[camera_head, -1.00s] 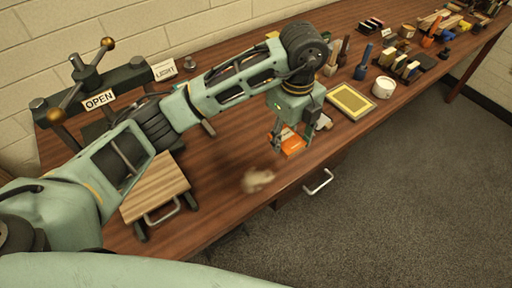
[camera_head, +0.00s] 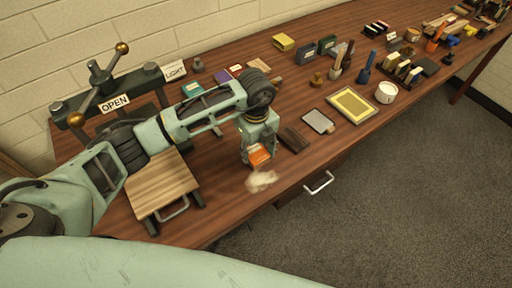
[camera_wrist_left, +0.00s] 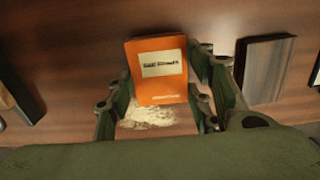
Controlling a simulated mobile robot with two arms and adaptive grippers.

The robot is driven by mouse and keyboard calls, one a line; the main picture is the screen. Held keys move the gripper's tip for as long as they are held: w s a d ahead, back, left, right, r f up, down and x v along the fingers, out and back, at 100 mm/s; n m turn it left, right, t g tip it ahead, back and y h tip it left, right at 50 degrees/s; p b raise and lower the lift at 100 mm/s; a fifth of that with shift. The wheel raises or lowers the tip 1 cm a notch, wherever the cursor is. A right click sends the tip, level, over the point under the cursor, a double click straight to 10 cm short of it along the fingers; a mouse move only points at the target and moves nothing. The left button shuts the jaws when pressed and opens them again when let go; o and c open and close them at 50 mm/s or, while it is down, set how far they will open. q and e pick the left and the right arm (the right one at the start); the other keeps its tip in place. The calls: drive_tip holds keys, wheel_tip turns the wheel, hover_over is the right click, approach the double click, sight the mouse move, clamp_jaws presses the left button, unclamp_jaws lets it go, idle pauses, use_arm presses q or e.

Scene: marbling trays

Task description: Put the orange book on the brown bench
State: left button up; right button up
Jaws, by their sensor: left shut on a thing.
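The orange book (camera_head: 260,157) is a small block with a pale label, which shows clearly in the left wrist view (camera_wrist_left: 158,72). My left gripper (camera_head: 257,155) is shut on it, with a finger at either side of the book in the wrist view. I cannot tell whether the book touches the bench top. My right gripper is not in view.
A wooden-topped press bed (camera_head: 158,185) stands left of the gripper. A dark brown block (camera_head: 293,139) and a grey framed plate (camera_head: 318,121) lie to the right. Several small books stand behind. Bare bench top lies front left of the cloth.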

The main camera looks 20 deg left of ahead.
sight(256, 153)
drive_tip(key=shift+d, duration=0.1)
use_arm(q)
drive_tip(key=shift+f, duration=0.2)
drive_tip(key=o, duration=1.2)
drive_tip(key=shift+r, duration=0.1)
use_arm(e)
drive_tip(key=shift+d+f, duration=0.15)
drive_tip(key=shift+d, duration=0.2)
use_arm(q)
drive_tip(key=shift+r, duration=0.15)
wheel_tip(256, 153, up, 12)
drive_tip(key=b, duration=0.3)
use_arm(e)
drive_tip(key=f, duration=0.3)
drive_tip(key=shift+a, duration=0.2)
